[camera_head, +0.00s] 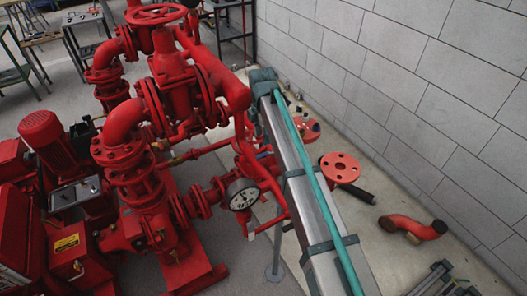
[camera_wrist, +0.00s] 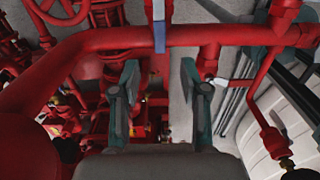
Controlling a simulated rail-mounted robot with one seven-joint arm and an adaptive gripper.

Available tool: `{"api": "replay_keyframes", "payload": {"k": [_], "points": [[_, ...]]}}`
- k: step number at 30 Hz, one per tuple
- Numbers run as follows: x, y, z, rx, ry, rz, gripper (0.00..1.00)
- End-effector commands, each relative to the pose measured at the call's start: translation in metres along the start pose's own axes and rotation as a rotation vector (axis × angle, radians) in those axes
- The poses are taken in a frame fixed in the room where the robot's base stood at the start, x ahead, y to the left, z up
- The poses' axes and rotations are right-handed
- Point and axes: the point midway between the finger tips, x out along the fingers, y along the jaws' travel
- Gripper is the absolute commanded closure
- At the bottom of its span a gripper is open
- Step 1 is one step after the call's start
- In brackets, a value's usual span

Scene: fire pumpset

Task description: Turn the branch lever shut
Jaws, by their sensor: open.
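In the wrist view my gripper (camera_wrist: 159,68) is open, with its two teal-grey fingers apart and nothing between them. A thick red pipe (camera_wrist: 230,36) crosses beyond the fingertips. A flat grey strip with a blue end (camera_wrist: 159,37) hangs in front of this pipe, in line with the gap between the fingers. It looks like a lever, but I cannot tell surely that it is the branch lever. It appears apart from both fingers. In the head view my arm hides part of the pipework, and I cannot make out the lever or my gripper there.
Red pump pipework (camera_head: 165,95) with a handwheel (camera_head: 156,14) fills the left. A pressure gauge (camera_head: 243,194) sits on a low pipe. A loose flange (camera_head: 340,167) and a bent pipe (camera_head: 412,227) lie on the floor near the block wall (camera_head: 430,75).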

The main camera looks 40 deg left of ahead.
Motion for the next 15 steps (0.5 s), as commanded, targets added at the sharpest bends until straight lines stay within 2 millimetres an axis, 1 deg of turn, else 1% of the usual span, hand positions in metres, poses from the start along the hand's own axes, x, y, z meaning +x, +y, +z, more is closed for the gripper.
{"api": "replay_keyframes", "payload": {"k": [9, 15], "points": [[0.053, -0.001, 0.000, 0.001, 0.000, -0.002, 0.55], [0.076, 0.000, 0.000, 0.001, 0.000, -0.001, 0.55]]}}
